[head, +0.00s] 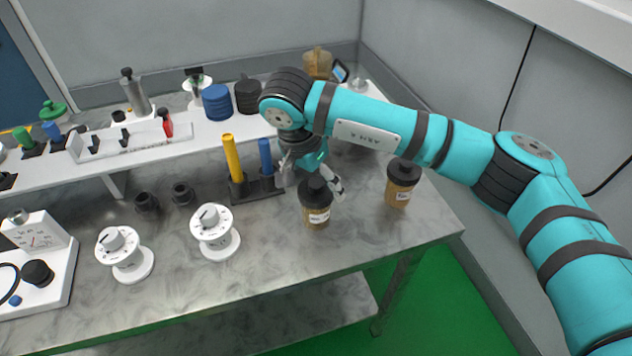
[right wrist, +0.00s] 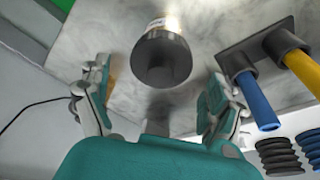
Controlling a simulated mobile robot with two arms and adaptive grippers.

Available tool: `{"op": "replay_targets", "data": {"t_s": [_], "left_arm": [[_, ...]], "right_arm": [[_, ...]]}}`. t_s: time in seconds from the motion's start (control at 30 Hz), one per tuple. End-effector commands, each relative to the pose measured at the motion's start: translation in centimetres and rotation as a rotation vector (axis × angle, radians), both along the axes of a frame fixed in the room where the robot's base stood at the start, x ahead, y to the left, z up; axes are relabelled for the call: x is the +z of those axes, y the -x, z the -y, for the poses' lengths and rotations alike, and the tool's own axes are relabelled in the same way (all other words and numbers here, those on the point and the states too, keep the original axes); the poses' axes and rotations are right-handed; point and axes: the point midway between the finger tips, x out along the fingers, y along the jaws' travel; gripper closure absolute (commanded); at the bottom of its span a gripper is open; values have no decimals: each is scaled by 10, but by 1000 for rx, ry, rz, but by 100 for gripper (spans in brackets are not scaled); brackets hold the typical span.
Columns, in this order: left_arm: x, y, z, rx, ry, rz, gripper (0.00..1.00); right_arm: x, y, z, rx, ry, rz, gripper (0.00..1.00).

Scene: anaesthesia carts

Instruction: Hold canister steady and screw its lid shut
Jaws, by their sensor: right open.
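An amber canister (head: 318,218) with a white label stands upright on the grey bench. Its black lid (head: 315,190) sits on top; I cannot tell how tightly it is screwed. My right gripper (head: 312,178) points down just behind and above the lid, partly hidden by it. In the right wrist view the dark lid (right wrist: 162,62) shows between and beyond the spread fingers of this gripper (right wrist: 159,74), with nothing held. A second amber canister (head: 398,192) with a black lid (head: 404,171) stands to the right. My left gripper is out of view.
A dark rack (head: 263,186) holding a yellow cylinder (head: 232,158) and a blue cylinder (head: 265,157) stands left of the gripper. White dial units (head: 215,238) stand further left. A raised shelf (head: 205,135) with several items runs behind. The bench front is clear.

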Motion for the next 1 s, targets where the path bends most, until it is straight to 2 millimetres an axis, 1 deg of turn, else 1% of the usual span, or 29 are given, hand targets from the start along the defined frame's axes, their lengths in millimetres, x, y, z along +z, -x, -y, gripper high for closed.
{"op": "replay_targets", "data": {"t_s": [0.03, 0.3, 0.4, 0.5, 0.67, 1.0], "left_arm": [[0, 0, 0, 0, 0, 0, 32], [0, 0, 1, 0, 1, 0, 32], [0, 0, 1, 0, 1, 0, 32], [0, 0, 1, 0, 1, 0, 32], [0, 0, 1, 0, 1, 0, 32], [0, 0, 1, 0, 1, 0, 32]], "right_arm": [[11, 2, -2, 3, -1, 4, 7], [66, 13, -12, 3, -1, 4, 7], [82, 17, -14, 2, 1, 3, 7], [92, 20, -16, 1, -1, 2, 7], [99, 21, -17, 1, 1, 1, 7], [99, 21, -17, 1, 0, 0, 7]]}}
